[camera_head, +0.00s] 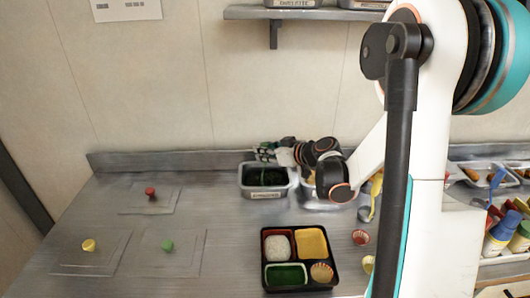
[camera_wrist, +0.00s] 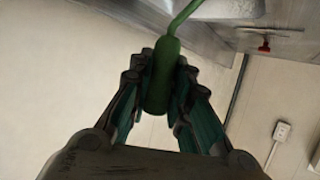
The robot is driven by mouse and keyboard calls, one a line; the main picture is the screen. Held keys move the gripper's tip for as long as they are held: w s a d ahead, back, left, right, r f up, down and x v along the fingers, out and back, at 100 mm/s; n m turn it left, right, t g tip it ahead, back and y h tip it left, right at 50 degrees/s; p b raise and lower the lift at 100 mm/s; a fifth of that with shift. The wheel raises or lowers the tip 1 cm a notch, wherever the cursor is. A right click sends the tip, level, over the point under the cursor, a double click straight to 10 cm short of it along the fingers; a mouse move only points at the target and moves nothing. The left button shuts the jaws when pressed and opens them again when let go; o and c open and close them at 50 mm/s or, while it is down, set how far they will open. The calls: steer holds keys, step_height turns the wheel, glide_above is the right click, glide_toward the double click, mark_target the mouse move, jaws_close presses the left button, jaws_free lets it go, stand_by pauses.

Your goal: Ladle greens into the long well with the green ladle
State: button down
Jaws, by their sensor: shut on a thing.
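My gripper (camera_wrist: 158,82) is shut on the thick handle of the green ladle (camera_wrist: 161,65) in the wrist view. The ladle's thin green stem rises past the top edge, so its bowl is out of that view. In the head view my gripper (camera_head: 279,153) is over the back of a metal pan (camera_head: 263,193) of dark greens (camera_head: 266,178). I cannot tell whether the ladle's bowl is in the greens. The black bento tray (camera_head: 331,286) stands in front. Its long well at front left (camera_head: 286,274) shows a green filling or surface.
The tray also has rice (camera_head: 278,246), a yellow food (camera_head: 311,243) and a small cup (camera_head: 321,273). A second pan (camera_head: 318,204) is partly hidden by my arm. Flat lids with red (camera_head: 150,192), yellow (camera_head: 88,245) and green (camera_head: 167,245) knobs lie left. Bottles (camera_head: 501,232) stand right.

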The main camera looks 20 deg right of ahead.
steer(key=shift+r+p, duration=3.6)
steer(key=shift+r, duration=1.45)
steer(key=shift+s+f, duration=0.1)
